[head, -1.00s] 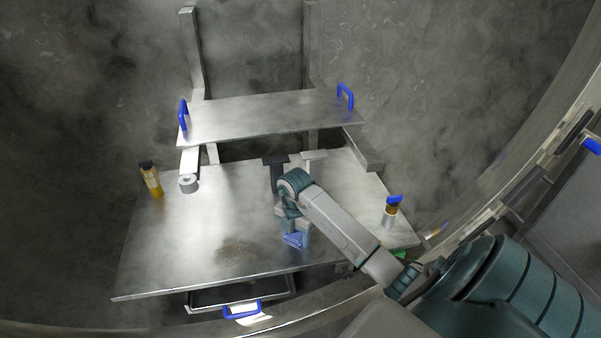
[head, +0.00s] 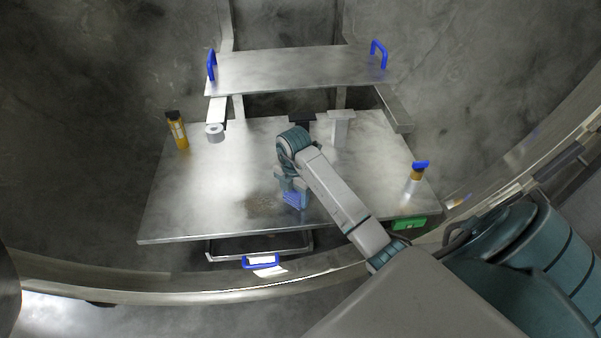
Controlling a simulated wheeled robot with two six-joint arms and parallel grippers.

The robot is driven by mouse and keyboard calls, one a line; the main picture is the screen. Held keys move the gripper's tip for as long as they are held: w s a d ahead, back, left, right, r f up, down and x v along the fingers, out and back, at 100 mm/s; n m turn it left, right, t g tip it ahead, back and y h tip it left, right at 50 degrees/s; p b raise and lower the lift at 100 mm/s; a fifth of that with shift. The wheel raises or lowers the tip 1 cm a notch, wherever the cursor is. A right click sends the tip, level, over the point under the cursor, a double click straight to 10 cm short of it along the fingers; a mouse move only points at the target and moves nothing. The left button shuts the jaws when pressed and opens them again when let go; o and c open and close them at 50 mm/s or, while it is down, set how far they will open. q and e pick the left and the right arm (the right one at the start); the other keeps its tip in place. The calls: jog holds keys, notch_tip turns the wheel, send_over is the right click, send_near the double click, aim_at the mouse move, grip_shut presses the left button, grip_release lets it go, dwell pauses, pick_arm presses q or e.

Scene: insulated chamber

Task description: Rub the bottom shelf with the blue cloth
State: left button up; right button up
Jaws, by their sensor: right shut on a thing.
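The bottom shelf (head: 190,215) is a wide grey metal plate with a brownish smudge (head: 262,204) near its front middle. My right gripper (head: 294,192) points down at the shelf just right of the smudge. It is shut on the blue cloth (head: 295,201), which shows as a small crumpled patch under the fingers at the shelf surface. I cannot tell how firmly the cloth touches the plate. My left gripper is not in view.
The upper shelf (head: 300,68) with blue handles hangs behind. A yellow bottle (head: 178,131) and grey roll (head: 215,132) stand at left, a blue-topped bottle (head: 416,175) at right. A green item (head: 409,223) sits by the front right edge. A blue-handled drawer (head: 261,262) is below.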

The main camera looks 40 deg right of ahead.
aim_at(284, 203)
jog(key=shift+w+a+f, duration=0.1)
jog(key=shift+w+a, duration=0.3)
jog(key=shift+a, duration=0.35)
jog(key=shift+w+a+f+b, duration=0.15)
jog(key=shift+a+f+b, duration=0.1)
jog(key=shift+b, duration=0.4)
jog(key=shift+w+a+b, duration=0.25)
jog(key=shift+a+b, duration=0.1)
jog(key=shift+b, duration=0.4)
jog(key=shift+a+r, duration=0.15)
